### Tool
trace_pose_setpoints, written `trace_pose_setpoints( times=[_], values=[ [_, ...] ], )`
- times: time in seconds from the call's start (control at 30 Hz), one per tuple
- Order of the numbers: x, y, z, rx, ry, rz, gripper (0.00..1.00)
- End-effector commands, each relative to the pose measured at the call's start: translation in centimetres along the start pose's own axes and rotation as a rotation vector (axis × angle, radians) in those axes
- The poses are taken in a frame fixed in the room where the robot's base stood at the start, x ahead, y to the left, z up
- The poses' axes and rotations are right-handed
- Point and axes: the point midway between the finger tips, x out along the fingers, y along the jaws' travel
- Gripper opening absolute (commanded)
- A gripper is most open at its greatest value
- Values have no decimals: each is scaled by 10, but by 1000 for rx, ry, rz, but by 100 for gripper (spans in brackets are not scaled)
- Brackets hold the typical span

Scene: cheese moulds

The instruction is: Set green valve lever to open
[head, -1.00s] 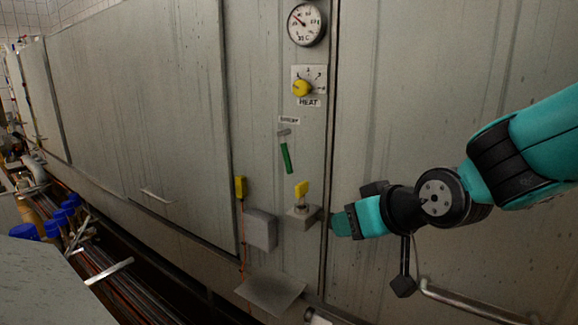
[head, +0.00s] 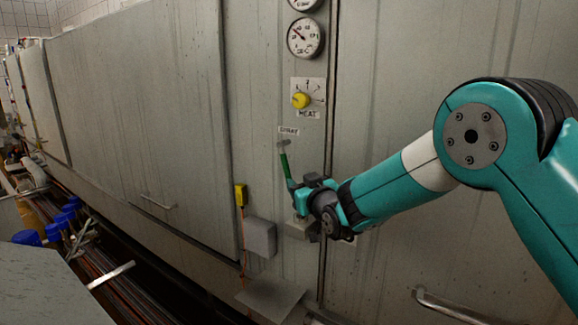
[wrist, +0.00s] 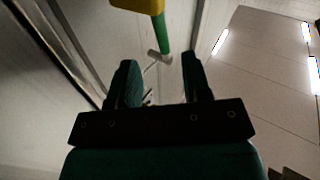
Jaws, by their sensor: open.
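The green valve lever (head: 285,166) hangs below its grey pivot (head: 284,143), under the SPRAY label (head: 289,131) on the grey metal panel. It points nearly straight down, its lower end leaning slightly right. My gripper (head: 294,189) is at the lever's lower end and hides its tip. In the wrist view the green lever (wrist: 162,35) and its grey pivot (wrist: 159,56) show just beyond my open gripper (wrist: 158,66), roughly in line with the gap between the fingers. I cannot tell whether the fingers touch it.
A yellow heat knob (head: 300,101) and a dial gauge (head: 304,38) are above the lever. A grey box (head: 260,237) and a yellow switch (head: 240,195) are lower left. A yellow part (wrist: 137,4) shows at the wrist view's top edge. A metal shelf (head: 271,297) juts out below.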

Motion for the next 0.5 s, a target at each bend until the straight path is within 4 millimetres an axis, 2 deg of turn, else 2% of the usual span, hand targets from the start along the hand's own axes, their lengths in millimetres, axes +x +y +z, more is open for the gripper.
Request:
trace_pose_setpoints(
  times=[0.03, 0.2, 0.5],
  values=[
    [11, 1, -4, 0, 0, 0, 44],
    [42, 1, -3, 0, 0, 0, 44],
    [74, 0, 0, 0, -1, 0, 44]
  ],
)
